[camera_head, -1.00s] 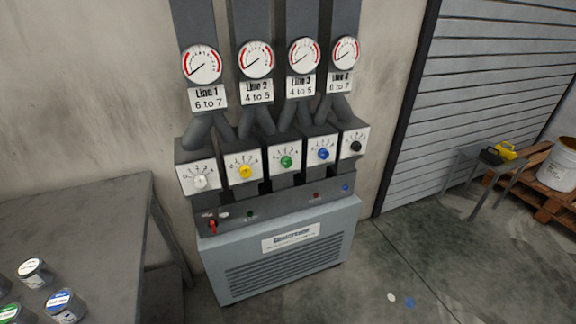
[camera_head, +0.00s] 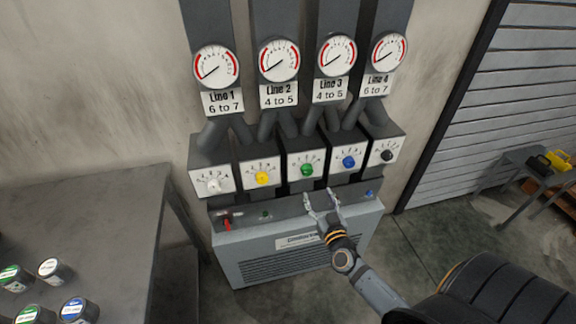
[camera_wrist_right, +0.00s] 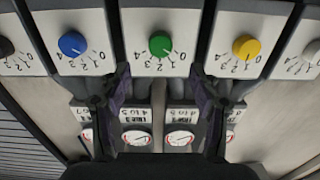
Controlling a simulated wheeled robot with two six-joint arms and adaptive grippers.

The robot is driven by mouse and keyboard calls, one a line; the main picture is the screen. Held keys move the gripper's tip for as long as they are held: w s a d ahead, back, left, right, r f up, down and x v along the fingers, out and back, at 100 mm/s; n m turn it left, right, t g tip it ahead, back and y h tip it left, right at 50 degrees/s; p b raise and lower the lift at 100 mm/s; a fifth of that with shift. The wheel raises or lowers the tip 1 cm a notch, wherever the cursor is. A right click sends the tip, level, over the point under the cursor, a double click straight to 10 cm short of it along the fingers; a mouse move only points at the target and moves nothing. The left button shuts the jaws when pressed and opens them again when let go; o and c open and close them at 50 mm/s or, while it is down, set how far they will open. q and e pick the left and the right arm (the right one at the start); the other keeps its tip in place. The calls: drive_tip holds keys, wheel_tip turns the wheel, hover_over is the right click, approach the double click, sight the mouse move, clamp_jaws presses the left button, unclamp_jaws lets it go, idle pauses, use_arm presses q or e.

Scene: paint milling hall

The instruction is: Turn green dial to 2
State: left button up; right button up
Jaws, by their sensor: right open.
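The green dial (camera_head: 307,169) is a round knob on a white scale plate, in the middle of the row of dials on the machine. In the right wrist view the green dial (camera_wrist_right: 160,44) shows upside down, at the top centre, with scale marks around it. Its exact setting is too small to read surely. My right gripper (camera_head: 321,194) is open and empty, just below the green dial and apart from it. In the right wrist view its two fingers (camera_wrist_right: 160,82) stand apart, with the dial beyond them. My left gripper is not in view.
White (camera_head: 213,185), yellow (camera_head: 262,178), blue (camera_head: 348,162) and black (camera_head: 387,156) dials flank the green one closely. A red switch (camera_head: 227,224) sits on the lower ledge. Gauges hang above. A grey table (camera_head: 110,215) with paint cans stands at left.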

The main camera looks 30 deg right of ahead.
sight(307, 173)
drive_tip(key=b+x, duration=0.1)
drive_tip(key=x, duration=0.9)
drive_tip(key=shift+a+r, duration=0.1)
drive_tip(key=shift+a, duration=0.05)
drive_tip(key=c, duration=1.2)
drive_tip(key=m+p, duration=0.1)
drive_tip(key=m, duration=0.4)
drive_tip(key=shift+m, duration=0.4)
drive_tip(key=m, duration=0.6)
drive_tip(key=shift+a, duration=0.1)
